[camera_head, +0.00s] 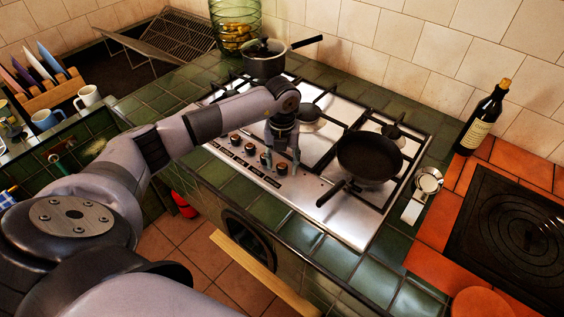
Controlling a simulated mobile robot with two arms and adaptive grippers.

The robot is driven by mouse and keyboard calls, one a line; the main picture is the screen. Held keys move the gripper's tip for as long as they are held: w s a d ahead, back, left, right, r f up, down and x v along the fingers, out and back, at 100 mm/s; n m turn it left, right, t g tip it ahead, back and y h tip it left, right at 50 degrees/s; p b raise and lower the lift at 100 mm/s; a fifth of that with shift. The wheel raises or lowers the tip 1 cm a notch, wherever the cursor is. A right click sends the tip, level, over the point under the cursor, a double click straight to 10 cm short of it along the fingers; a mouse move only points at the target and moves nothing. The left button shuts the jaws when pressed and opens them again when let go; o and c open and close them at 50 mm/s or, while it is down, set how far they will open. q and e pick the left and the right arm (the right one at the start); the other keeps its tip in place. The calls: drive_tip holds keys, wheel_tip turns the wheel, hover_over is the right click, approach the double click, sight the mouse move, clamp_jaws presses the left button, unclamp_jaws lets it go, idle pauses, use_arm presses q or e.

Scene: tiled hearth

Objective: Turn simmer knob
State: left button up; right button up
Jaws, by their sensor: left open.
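A steel gas hob with black grates is set in the green tiled counter. A row of knobs (236,139) with dark and copper tones runs along its front left edge. I cannot tell which one is the simmer knob. My left gripper (281,163) reaches down over the right end of this row, fingers open. One knob (281,169) shows at its fingertips; I cannot tell whether they touch it. My right gripper is not in view.
A black frying pan (369,158) sits on the right grates, its handle toward the front edge. A saucepan (264,64) stands at the back left. A wine bottle (483,118) stands right of the hob. A wooden bar (262,272) runs along the counter front.

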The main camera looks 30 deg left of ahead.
sight(282, 165)
use_arm(q)
wheel_tip(282, 165, up, 11)
drive_tip(key=shift+r, duration=0.15)
idle(0.9)
